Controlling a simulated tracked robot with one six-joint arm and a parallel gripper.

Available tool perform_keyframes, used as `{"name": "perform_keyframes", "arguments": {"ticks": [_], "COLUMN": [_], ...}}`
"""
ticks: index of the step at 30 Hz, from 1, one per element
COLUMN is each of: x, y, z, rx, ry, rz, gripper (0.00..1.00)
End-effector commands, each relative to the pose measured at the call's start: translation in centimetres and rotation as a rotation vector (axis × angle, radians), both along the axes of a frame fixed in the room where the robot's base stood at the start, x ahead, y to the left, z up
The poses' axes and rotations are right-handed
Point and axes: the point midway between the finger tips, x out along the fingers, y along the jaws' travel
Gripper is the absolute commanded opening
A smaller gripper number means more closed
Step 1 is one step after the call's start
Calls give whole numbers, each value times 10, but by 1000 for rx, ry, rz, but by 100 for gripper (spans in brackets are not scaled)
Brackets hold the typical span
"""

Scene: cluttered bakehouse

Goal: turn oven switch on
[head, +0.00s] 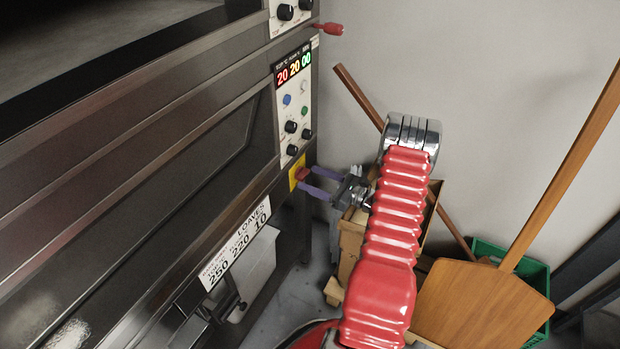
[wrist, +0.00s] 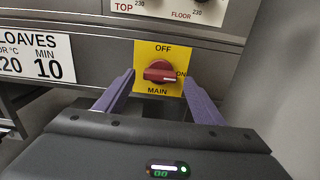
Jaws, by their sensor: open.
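The oven switch (wrist: 160,71) is a red rotary knob on a yellow plate (wrist: 148,50) marked OFF at the top, ON at the right and MAIN below. In the wrist view its bar lies roughly level, with the right end near the ON mark. In the head view the switch (head: 301,174) sits low on the oven's right end. My gripper (wrist: 160,88) is open, with its two purple fingers on either side of the knob. In the head view my gripper (head: 312,181) reaches the plate from the right. I cannot tell whether the fingers touch the knob.
The oven control panel (head: 294,105) with a lit display and several knobs is above the switch. A LOAVES label (head: 237,244) is to the left. Behind my arm stand a cardboard box (head: 352,240), a green crate (head: 537,275) and a wooden peel (head: 480,305) against the wall.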

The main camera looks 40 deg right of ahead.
Motion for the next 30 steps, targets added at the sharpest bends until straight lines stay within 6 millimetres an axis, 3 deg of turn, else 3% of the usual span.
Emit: {"name": "perform_keyframes", "arguments": {"ticks": [18, 24, 30], "x": [-97, -111, -112], "y": [-36, -40, -40], "z": [-1, -1, -1], "rx": [1, 1, 1], "ry": [1, 1, 1], "rz": [-4, -2, -1], "gripper": [62, 62, 62]}}
